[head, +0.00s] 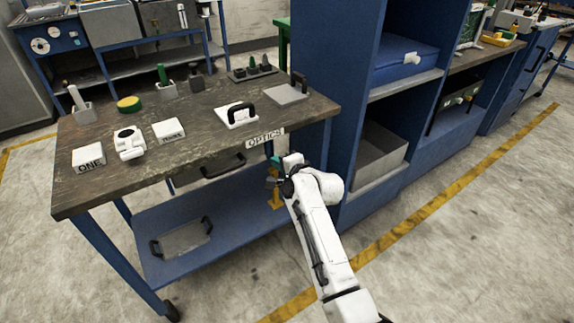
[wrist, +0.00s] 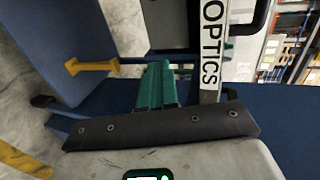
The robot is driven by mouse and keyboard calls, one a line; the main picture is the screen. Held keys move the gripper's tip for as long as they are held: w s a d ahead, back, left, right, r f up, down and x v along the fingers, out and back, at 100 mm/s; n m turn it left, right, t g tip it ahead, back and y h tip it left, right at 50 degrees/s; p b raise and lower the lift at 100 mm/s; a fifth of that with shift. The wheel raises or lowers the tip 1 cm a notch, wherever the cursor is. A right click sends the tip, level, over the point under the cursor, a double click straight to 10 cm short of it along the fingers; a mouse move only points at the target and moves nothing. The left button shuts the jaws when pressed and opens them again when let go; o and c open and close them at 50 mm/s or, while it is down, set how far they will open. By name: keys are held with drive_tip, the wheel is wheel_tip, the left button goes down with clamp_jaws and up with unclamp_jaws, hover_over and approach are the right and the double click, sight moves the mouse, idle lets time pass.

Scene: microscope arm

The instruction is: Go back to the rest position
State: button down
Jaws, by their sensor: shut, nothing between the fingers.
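My white arm reaches up from the bottom of the head view. My gripper (head: 275,162) is at its end, in front of the table's right front edge, near the OPTICS label (head: 265,138). In the wrist view, the green fingers of my gripper (wrist: 157,82) lie close together with nothing between them. The OPTICS label also shows there (wrist: 211,45), just right of the fingers. The fingers look apart from the table, though the exact gap cannot be told.
The dark-topped table (head: 100,195) holds a ONE block (head: 89,155), a white rounded part (head: 129,143), a THREE-like block (head: 168,129), a black-handled white piece (head: 240,116) and a grey plate (head: 287,95). A blue shelf unit (head: 348,90) stands close right. Open floor (head: 470,220) lies right.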

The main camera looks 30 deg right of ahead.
drive_tip(key=s+a+f+n+g+p, duration=0.1)
drive_tip(key=s+n+g, duration=0.3)
drive_tip(key=s, duration=1.2)
drive_tip(key=s+a+f+n+g+p, duration=0.1)
drive_tip(key=s+a+n+g+p, duration=0.2)
drive_tip(key=s+n, duration=0.4)
drive_tip(key=s+a+f+n+g+p, duration=0.1)
drive_tip(key=s+a+n+g+p, duration=0.2)
drive_tip(key=s, duration=2.1)
drive_tip(key=n+g, duration=0.3)
drive_tip(key=shift+s+f+n, duration=0.3)
drive_tip(key=shift+s+f, duration=0.05)
drive_tip(key=shift+s, duration=0.05)
